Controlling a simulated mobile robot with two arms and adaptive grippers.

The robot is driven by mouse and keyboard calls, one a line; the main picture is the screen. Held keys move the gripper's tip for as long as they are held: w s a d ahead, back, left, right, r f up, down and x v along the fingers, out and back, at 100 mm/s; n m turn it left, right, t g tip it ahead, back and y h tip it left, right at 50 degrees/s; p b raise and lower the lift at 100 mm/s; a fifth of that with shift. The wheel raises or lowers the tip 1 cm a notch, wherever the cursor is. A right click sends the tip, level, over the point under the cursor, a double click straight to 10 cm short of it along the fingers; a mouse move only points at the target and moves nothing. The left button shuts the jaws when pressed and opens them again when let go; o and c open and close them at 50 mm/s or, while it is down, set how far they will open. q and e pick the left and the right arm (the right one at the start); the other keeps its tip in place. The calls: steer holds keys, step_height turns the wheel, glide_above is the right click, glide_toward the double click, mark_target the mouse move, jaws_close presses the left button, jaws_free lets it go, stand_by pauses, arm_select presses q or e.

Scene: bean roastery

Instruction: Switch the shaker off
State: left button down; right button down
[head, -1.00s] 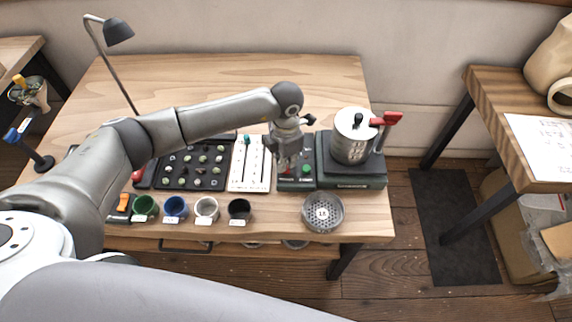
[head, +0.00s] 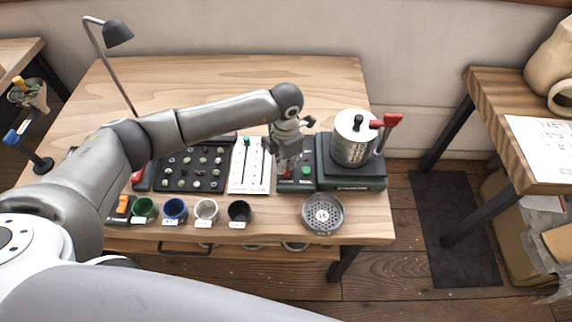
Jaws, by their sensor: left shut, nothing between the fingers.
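The shaker (head: 359,182) is a dark green machine on the right part of the wooden table, with a lidded metal canister (head: 352,149) on its platform and a red-handled lever beside it. Its control panel (head: 295,185) on the left side carries a green button (head: 305,170) and a red button (head: 287,175). My left gripper (head: 285,167) points down over the panel, shut and empty, its tips close to the red button. I cannot tell whether they touch it. The gripper covers the back of the panel. My right gripper is out of view.
A perforated metal dish (head: 323,214) sits in front of the shaker. A white slider board (head: 249,166), a dark tray of beans (head: 193,187) and several small cups lie left of the panel. A desk lamp (head: 118,33) stands at the back left. The table's back is clear.

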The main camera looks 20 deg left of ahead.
arm_select(q)
steer(key=shift+r+p, duration=1.6)
steer(key=shift+r, duration=1.5)
steer(key=shift+f, duration=0.1)
